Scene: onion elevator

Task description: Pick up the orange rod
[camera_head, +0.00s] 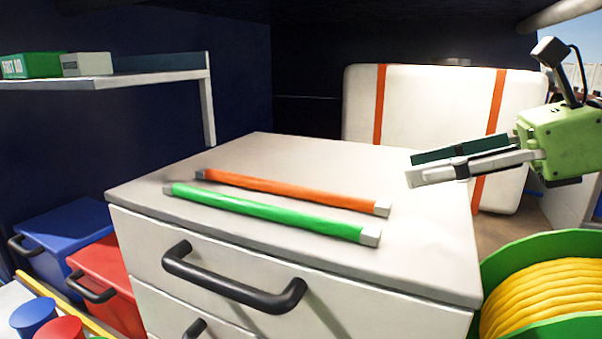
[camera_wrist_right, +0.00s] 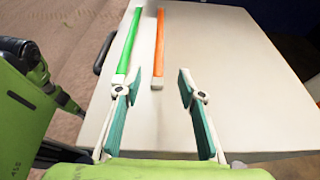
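The orange rod (camera_head: 290,191) with grey end caps lies on top of a white drawer cabinet (camera_head: 300,150), behind and roughly parallel to a green rod (camera_head: 262,209). My right gripper (camera_head: 408,168) is above the right part of the cabinet top, to the right of the rods' ends, and holds nothing. In the right wrist view the orange rod (camera_wrist_right: 159,45) points toward the gap of the open right gripper (camera_wrist_right: 157,80), with its near end just beyond the fingertips. The green rod (camera_wrist_right: 127,45) lies to its left, near the left finger. My left gripper is not in view.
A black drawer handle (camera_head: 232,282) sticks out from the cabinet front. A green reel with yellow hose (camera_head: 545,295) stands at the lower right. A white case with orange straps (camera_head: 435,105) stands behind. Blue (camera_head: 65,235) and red (camera_head: 105,270) boxes are at left, below a wall shelf (camera_head: 100,82).

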